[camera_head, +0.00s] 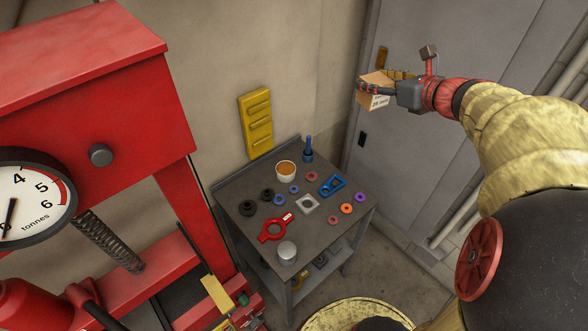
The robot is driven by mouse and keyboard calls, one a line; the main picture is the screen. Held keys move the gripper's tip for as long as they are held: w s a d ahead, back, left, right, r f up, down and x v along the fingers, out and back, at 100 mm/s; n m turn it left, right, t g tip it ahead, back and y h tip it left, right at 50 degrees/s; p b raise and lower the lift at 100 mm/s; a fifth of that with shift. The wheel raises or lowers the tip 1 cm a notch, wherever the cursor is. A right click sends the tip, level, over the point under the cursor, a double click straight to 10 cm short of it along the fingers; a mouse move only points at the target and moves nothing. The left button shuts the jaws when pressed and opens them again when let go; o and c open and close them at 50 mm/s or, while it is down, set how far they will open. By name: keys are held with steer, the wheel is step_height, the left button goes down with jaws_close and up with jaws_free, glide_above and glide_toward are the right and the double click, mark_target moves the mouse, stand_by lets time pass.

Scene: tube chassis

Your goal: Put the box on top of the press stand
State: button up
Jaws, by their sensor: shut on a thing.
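A small cardboard box (374,98) with a printed label is held in the air right of centre at the top. My gripper (380,87) is shut on the box, with its fingers along the box's sides. The box is well above the floor and touches nothing else that I can see. The red press stand (80,50) fills the left side, with a flat top, a round gauge marked in tonnes and a spring below. The box and my gripper are far to the right of the press stand.
A grey cart (300,235) stands between the press and my arm, bearing several rings, a red tool, a blue tool, a cup and a metal cylinder. A yellow panel (256,120) is on the wall behind it. A grey door (440,130) is behind my gripper.

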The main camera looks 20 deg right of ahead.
steer(key=s+a+f+n+y+b, duration=0.15)
steer(key=s+f, duration=0.25)
steer(key=f, duration=0.5)
steer(key=s+a+f+n+y+b, duration=0.1)
steer(key=s+a+f+b, duration=0.15)
steer(key=f, duration=0.65)
steer(key=s+a+f+n+y+b, duration=0.1)
steer(key=s+f+y+b, duration=0.1)
steer(key=s+f, duration=0.5)
steer(key=s+a+f+n+g+y+b, duration=0.1)
steer(key=s+a+f+n+g+y, duration=0.25)
steer(key=a+f, duration=0.35)
steer(key=s+a+f+n+g+y+b, duration=0.1)
steer(key=s+a+f+n+g+y, duration=0.3)
steer(key=a, duration=0.5)
steer(key=shift+n+h, duration=0.3)
steer(key=shift+h, duration=0.2)
steer(key=shift+w+d+f+b, duration=0.4)
steer(key=shift+w+f+b, duration=0.5)
steer(key=shift+w+f, duration=1.45)
steer(key=shift+w+d+f+b, duration=0.45)
steer(key=shift+w+f+b, duration=0.5)
steer(key=shift+w+f, duration=1.4)
steer(key=shift+w+d+f+b, duration=0.4)
steer(key=shift+w+f+b, duration=0.5)
steer(key=shift+w+f, duration=1.45)
steer(key=shift+w, duration=0.15)
steer(key=o, duration=1.4)
steer(key=shift+r, duration=0.1)
steer(key=shift+o, duration=0.2)
